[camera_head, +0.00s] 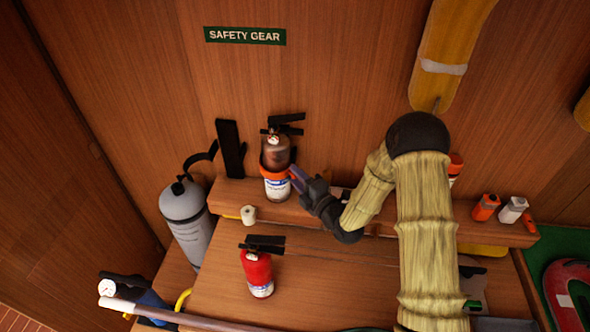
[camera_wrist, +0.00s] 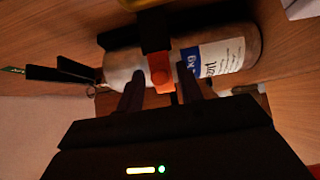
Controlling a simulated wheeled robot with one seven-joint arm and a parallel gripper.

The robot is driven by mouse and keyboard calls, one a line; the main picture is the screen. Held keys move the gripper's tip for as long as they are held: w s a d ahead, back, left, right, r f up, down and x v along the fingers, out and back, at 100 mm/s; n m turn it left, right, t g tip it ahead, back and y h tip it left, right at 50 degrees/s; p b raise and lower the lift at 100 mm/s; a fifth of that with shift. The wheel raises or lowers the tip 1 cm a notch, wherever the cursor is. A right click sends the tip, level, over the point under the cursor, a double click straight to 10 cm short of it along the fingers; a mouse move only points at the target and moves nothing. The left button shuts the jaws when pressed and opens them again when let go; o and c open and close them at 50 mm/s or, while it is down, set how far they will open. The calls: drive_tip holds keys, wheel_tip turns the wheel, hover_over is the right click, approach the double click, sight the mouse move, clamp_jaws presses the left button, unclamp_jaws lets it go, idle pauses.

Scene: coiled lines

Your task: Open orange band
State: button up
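The orange band (camera_head: 274,171) goes around a silver-grey fire extinguisher (camera_head: 277,151) with a white and blue label, standing upright on the wall shelf. In the wrist view the extinguisher (camera_wrist: 222,55) appears lying sideways, and the band's orange tab (camera_wrist: 160,75) faces me. My gripper (camera_head: 298,178) is just right of the band. In the wrist view its two dark fingertips (camera_wrist: 159,88) are apart, one on each side of the tab, with small gaps visible. I cannot tell whether either finger touches it.
A red extinguisher (camera_head: 257,270) stands on the bench below. Small orange and white items (camera_head: 485,207) sit at the shelf's right. My arm covers the shelf's middle right.

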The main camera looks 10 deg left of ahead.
drive_tip(key=shift+w+a, duration=0.5)
drive_tip(key=shift+a, duration=0.05)
clamp_jaws()
drive_tip(key=shift+f, duration=0.1)
